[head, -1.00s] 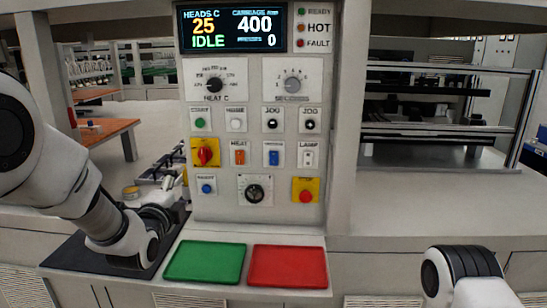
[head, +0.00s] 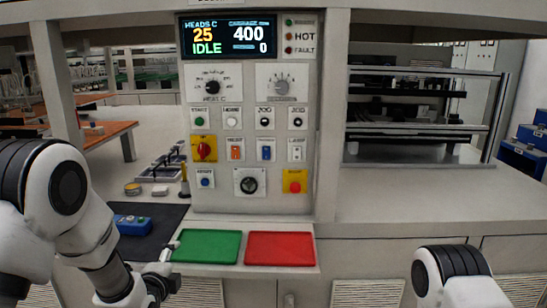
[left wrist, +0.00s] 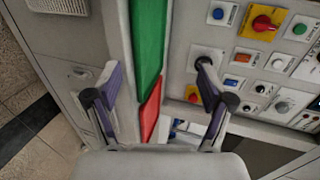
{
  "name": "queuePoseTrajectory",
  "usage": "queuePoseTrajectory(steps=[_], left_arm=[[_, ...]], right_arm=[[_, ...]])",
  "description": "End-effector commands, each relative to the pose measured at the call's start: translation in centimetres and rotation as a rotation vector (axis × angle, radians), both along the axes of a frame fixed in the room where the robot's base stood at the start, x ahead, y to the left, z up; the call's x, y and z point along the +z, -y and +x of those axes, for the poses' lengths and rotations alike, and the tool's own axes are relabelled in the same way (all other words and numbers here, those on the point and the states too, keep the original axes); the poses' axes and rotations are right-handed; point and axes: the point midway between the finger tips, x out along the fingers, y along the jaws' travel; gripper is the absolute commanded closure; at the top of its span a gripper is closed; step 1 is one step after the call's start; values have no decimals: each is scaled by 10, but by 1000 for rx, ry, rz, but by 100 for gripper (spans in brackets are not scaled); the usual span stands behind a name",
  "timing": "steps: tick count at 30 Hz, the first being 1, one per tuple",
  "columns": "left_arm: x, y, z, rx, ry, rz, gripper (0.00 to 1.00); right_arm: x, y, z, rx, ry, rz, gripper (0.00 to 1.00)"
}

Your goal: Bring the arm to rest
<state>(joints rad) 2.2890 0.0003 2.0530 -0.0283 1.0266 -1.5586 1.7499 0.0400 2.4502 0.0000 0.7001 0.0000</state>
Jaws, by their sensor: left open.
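My left arm comes in from the left in the head view. Its gripper (head: 165,279) is low, in front of the counter edge and just left of the green tray (head: 207,246). In the left wrist view the left gripper (left wrist: 154,72) is open, its two fingers wide apart with nothing held between them. The green tray (left wrist: 148,40) and the red tray (left wrist: 150,114) show beyond and between the fingers. Part of my right arm shows at the lower right of the head view; its gripper is out of the picture.
A control panel (head: 226,175) with knobs, buttons and a display (head: 228,36) reading IDLE stands behind the trays. A red tray (head: 280,248) lies beside the green one. A blue box (head: 133,225) sits on a dark mat (head: 165,218). The right counter (head: 430,200) is clear.

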Motion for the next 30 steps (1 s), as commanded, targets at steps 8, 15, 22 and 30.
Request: queuePoseTrajectory(steps=[8, 15, 22, 30], left_arm=[[-180, -6, -112, 95, -432, -142, 19], [-294, -10, -298, 514, -916, -493, 19], [-295, -10, -404, 1236, -1041, -898, 19], [-295, -10, -405, 1389, -988, -1000, 19]], right_arm=[[0, 0, 0, 0, 0, 0, 60], [0, 0, 0, 0, 0, 0, 60], [0, 0, 0, 0, 0, 0, 60], [0, 0, 0, 0, 0, 0, 60]])
